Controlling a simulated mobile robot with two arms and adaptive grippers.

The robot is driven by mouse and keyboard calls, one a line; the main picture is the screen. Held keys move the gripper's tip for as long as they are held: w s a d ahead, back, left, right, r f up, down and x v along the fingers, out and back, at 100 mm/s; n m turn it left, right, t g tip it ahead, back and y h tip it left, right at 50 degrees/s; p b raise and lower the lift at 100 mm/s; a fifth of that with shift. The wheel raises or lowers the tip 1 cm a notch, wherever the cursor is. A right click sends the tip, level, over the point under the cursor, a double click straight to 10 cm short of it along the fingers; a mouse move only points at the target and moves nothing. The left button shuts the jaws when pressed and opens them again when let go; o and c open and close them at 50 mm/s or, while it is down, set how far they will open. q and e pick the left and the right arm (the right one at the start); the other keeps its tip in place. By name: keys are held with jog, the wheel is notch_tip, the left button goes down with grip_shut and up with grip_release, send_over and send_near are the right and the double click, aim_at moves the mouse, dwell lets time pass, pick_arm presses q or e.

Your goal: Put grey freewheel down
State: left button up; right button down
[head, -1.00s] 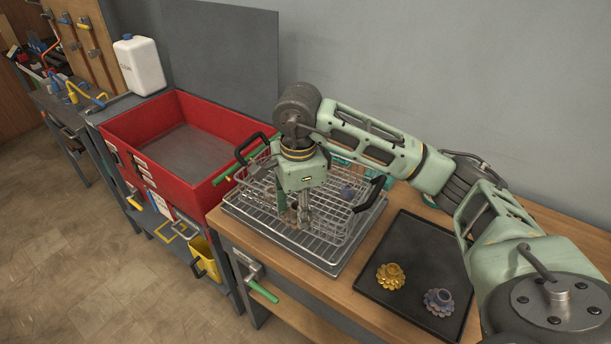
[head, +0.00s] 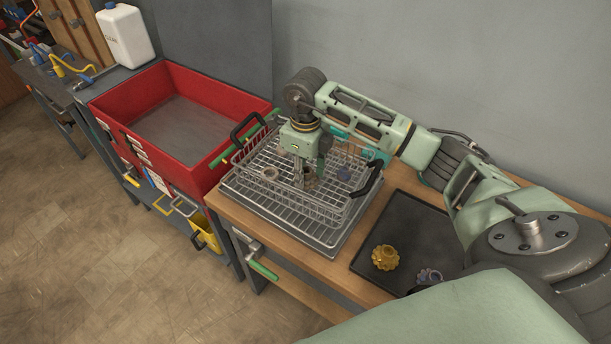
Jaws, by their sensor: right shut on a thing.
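My right gripper (head: 301,182) points straight down inside the wire basket (head: 262,206). It is shut on a small dull piece, which I take for the grey freewheel (head: 312,180). The fingers partly hide the freewheel, and I cannot tell whether it touches the basket floor. My left gripper is not in view.
The basket stands on a grey tray on the wooden bench. On the black mat (head: 405,221) at right lie a gold toothed part (head: 385,257) and a blue-grey toothed part (head: 429,276). A red tub (head: 128,142) stands left of the basket. The basket's front half is clear.

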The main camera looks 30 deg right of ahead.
aim_at(306, 179)
notch_tip(306, 179, down, 3)
jog(key=shift+f+p, duration=0.15)
jog(key=shift+p, duration=0.45)
jog(key=shift+f, duration=0.1)
jog(key=shift+f+b, duration=0.15)
jog(key=shift+b, duration=0.15)
jog(key=c, duration=1.2)
grip_release()
jog(key=shift+o, duration=0.2)
jog(key=shift+r, duration=0.4)
notch_tip(306, 179, up, 11)
jog(key=b, duration=0.4)
jog(key=shift+f, duration=0.2)
jog(key=shift+r, duration=0.5)
